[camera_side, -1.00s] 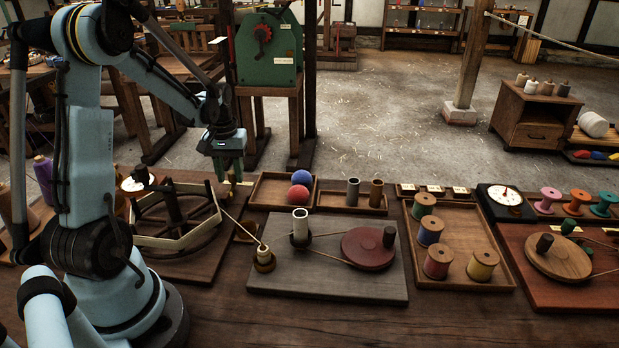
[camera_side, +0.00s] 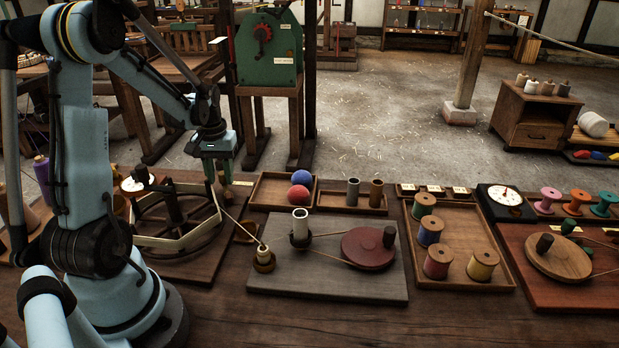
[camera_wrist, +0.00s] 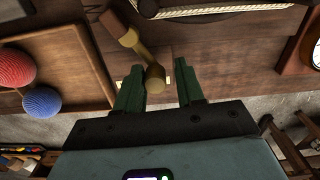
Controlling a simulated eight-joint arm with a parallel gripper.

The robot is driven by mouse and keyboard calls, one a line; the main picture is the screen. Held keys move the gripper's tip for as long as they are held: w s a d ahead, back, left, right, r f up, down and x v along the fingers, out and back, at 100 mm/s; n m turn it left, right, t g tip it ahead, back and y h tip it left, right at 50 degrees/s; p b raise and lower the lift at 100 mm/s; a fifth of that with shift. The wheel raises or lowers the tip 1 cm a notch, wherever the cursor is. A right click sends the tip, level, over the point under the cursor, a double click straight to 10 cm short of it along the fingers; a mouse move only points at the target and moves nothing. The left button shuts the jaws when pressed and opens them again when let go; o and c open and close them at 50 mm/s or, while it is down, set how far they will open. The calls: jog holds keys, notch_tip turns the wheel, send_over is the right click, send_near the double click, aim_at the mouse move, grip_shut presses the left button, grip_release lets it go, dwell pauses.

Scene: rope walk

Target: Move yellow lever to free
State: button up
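The yellow lever (camera_wrist: 144,57) shows in the wrist view as a dull yellow arm with a rounded knob, running from a brown block toward my gripper. My gripper (camera_wrist: 159,88) is open, with its green fingers apart and the lever's knob between their tips. A gap shows on the right of the knob; on the left the finger is close, and I cannot tell if it touches. In the side view my gripper (camera_side: 216,178) is low at the back edge of the wheel board, and the lever is mostly hidden there. A pale label lies partly hidden beside the knob.
A tray (camera_side: 254,190) with a red ball (camera_side: 296,193) and a blue ball (camera_side: 301,177) stands just right of my gripper. The wooden winding wheel (camera_side: 176,222) is in front of it. A dial (camera_side: 132,184) is to the left.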

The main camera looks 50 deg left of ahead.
jog(key=shift+w+r, duration=0.1)
jog(key=shift+w, duration=0.15)
jog(key=shift+r, duration=3.45)
jog(key=shift+d, duration=0.15)
jog(key=d+r+m+t, duration=0.2)
jog(key=d+m, duration=0.3)
jog(key=d, duration=0.8)
jog(key=d+r+m+t, duration=0.1)
jog(key=d+m+t, duration=0.3)
jog(key=d, duration=0.9)
jog(key=shift+w+r+m+t, duration=0.25)
jog(key=shift+r+m+t, duration=0.15)
jog(key=shift+t, duration=0.2)
